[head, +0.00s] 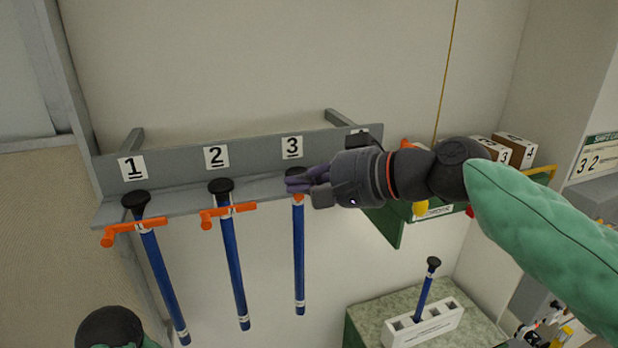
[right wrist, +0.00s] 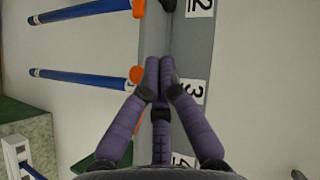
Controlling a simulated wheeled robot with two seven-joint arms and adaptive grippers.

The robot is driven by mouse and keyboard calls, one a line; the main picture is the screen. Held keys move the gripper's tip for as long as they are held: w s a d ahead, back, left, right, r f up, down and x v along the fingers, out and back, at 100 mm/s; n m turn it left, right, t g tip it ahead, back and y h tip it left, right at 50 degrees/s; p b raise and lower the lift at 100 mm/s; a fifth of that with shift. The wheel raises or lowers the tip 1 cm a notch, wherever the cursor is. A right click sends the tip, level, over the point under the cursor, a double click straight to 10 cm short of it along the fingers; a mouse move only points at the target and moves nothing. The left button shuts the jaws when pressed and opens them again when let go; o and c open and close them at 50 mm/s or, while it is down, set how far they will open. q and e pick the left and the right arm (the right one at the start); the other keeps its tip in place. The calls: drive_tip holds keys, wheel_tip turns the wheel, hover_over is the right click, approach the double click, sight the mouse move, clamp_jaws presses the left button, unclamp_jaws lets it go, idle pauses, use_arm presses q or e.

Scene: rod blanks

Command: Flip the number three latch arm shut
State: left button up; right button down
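The number three latch arm (head: 298,198) shows only as a small orange piece at the front of the grey rack under label 3 (head: 292,147); the rest is hidden behind my right gripper, so I cannot tell its position. It also shows in the right wrist view (right wrist: 136,74), just left of the fingertips. A blue rod (head: 299,255) with a black knob hangs there. My right gripper (head: 292,182) has its purple fingers together, with nothing visible between them; it is close to the latch, contact unclear. My left gripper is out of view.
Orange latch arms one (head: 130,230) and two (head: 228,214) lie across the fronts of their blue rods. A green shelf with boxes (head: 514,150) is to the right. A white holder (head: 422,326) with one rod stands below.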

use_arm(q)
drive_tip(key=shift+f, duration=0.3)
use_arm(e)
drive_tip(key=shift+d+f, duration=0.1)
drive_tip(key=shift+f, duration=0.15)
use_arm(q)
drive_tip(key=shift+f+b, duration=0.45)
drive_tip(key=shift+b, duration=0.2)
use_arm(e)
drive_tip(key=shift+w+d+f, duration=0.15)
drive_tip(key=shift+d+f, duration=0.1)
drive_tip(key=shift+d, duration=0.4)
drive_tip(key=shift+a, duration=0.1)
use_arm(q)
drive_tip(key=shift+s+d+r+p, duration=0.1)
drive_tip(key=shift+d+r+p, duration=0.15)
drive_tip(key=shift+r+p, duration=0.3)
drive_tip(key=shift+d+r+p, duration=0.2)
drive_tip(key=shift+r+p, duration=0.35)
use_arm(e)
drive_tip(key=s+d+r, duration=0.5)
drive_tip(key=s+r, duration=0.1)
drive_tip(key=r, duration=0.4)
drive_tip(key=shift+r, duration=0.25)
